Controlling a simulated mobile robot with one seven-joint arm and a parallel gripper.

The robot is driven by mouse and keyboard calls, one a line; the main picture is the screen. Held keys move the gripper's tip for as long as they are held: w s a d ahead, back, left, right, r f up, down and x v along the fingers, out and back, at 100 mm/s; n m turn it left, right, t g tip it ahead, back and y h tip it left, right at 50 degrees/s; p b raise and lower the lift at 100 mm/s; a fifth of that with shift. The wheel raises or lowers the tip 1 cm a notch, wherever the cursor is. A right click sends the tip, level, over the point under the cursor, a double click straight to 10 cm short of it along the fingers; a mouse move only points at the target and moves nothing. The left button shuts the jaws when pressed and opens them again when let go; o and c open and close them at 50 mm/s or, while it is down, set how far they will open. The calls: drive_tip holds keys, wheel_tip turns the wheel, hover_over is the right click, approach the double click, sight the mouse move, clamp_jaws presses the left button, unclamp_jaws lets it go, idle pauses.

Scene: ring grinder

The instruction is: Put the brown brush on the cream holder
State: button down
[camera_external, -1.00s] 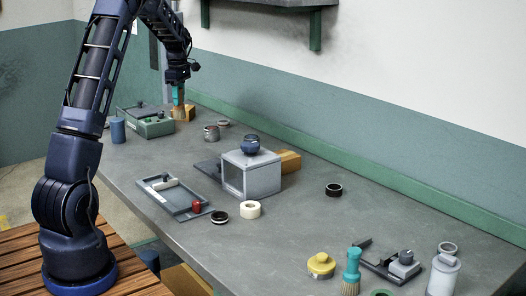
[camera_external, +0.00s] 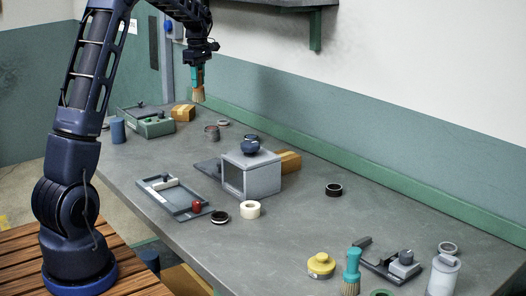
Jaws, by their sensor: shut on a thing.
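My gripper (camera_external: 199,62) is shut on a brush with a teal handle (camera_external: 197,76) and brown bristles (camera_external: 198,95). The brush hangs bristles down, in the air above the far part of the bench, clear of the things under it. A short cream ring (camera_external: 250,209) lies on the bench in front of the grey box; I cannot tell for sure whether it is the cream holder. A second brush with a teal handle (camera_external: 352,262) stands on its pale bristles near the front edge.
A grey box (camera_external: 250,177) with a dark blue round piece on top stands mid-bench. A grey tray (camera_external: 177,203), a green box (camera_external: 157,128), an orange block (camera_external: 183,112), a yellow round piece (camera_external: 321,264) and a white cylinder (camera_external: 443,276) are around. The bench's right middle is mostly clear.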

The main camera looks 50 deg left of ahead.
drive_tip(key=s+d+r+m, duration=0.1)
drive_tip(key=s+d+m, duration=0.15)
drive_tip(key=d, duration=1.15)
drive_tip(key=s+d+m, duration=0.2)
drive_tip(key=s+d, duration=0.2)
drive_tip(key=d, duration=1)
drive_tip(key=s+d+r+m, duration=0.1)
drive_tip(key=s+d+m, duration=0.25)
drive_tip(key=d, duration=1.15)
drive_tip(key=shift+n, duration=0.3)
drive_tip(key=f, duration=2)
drive_tip(key=shift+a, duration=0.2)
drive_tip(key=shift+f, duration=0.1)
drive_tip(key=c, duration=1.6)
unclamp_jaws()
drive_tip(key=o, duration=0.4)
